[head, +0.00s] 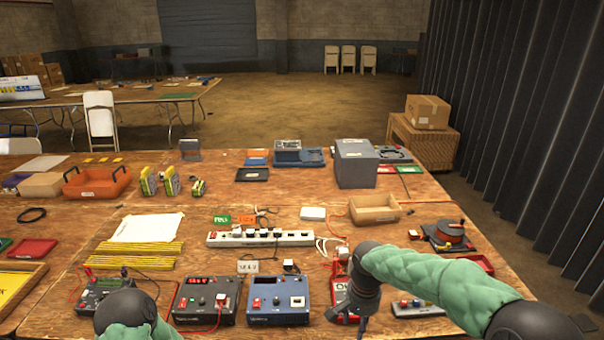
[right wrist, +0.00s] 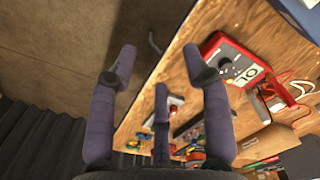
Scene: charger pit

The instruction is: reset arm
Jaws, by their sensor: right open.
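My right arm comes in from the right in a green sleeve. Its dark gripper (head: 348,318) hangs over the front edge area of the wooden workbench (head: 225,265). It hides part of a red device (head: 340,290) behind it. In the right wrist view the purple-grey fingers of this gripper (right wrist: 158,65) are spread apart with nothing between them.
Power supplies (head: 205,300) and (head: 278,298) stand along the front edge. A white power strip (head: 260,239) lies behind them. Cables run near my right gripper.

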